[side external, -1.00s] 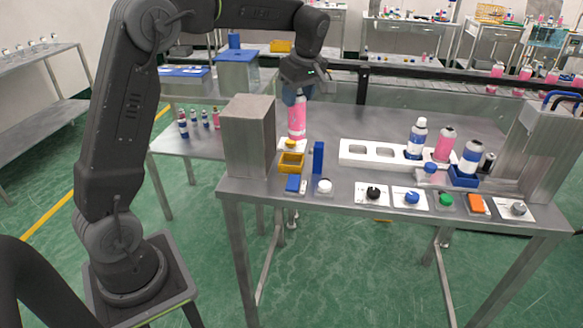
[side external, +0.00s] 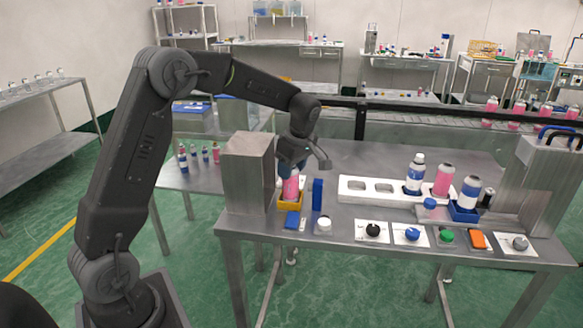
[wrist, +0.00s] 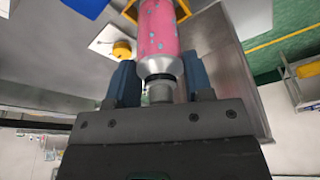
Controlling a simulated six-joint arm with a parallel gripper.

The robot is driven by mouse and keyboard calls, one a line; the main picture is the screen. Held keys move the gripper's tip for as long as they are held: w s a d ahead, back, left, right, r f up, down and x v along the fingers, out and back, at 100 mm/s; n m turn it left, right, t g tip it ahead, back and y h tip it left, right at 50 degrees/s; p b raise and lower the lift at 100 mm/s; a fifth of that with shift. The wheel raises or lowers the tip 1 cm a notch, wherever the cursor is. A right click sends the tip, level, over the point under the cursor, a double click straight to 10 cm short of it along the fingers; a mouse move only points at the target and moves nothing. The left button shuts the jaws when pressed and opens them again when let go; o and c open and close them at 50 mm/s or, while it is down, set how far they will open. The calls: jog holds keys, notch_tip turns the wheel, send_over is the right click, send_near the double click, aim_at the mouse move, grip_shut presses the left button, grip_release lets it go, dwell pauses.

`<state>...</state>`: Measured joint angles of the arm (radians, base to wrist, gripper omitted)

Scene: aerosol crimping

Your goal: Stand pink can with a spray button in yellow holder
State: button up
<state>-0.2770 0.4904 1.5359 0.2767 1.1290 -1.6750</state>
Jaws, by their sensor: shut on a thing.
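The pink can (side external: 290,188) is upright, its lower end inside the outline of the yellow holder (side external: 290,205). The holder's front wall hides the can's bottom, so I cannot tell whether it rests on the holder's floor. My gripper (side external: 286,168) is above the holder, shut on the can's top. In the wrist view the can (wrist: 163,28) shows a pink speckled body and a silver shoulder. The blue fingers of my gripper (wrist: 158,88) stand on both sides of its narrow top. Yellow edges of the holder (wrist: 184,11) show around the can's far end.
A tall grey metal block (side external: 248,172) stands close left of the holder, and a blue upright piece (side external: 318,193) close right. A white rack (side external: 355,188) and several other cans are further right. Buttons and knobs line the table's front edge.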

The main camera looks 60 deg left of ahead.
jog(key=shift+f, duration=0.15)
jog(key=o, duration=0.8)
jog(key=shift+c, duration=0.2)
jog(key=s+v, duration=0.1)
jog(key=v, duration=1.1)
jog(key=s+d+r+m+t, duration=0.2)
jog(key=s+d+r+m, duration=0.2)
jog(key=s+d+m, duration=0.2)
jog(key=s+d+f+m+t+h, duration=0.1)
jog(key=s+d+f+m+t, duration=0.1)
jog(key=s+d+m, duration=0.2)
jog(key=s+d+f+m+t+h, duration=0.1)
jog(key=s+d+f+m+t, duration=0.1)
jog(key=s+m, duration=0.9)
jog(key=shift+s+d+f+h, duration=0.3)
jog(key=shift+s+d+f, duration=0.55)
jog(key=shift+s+d, duration=0.75)
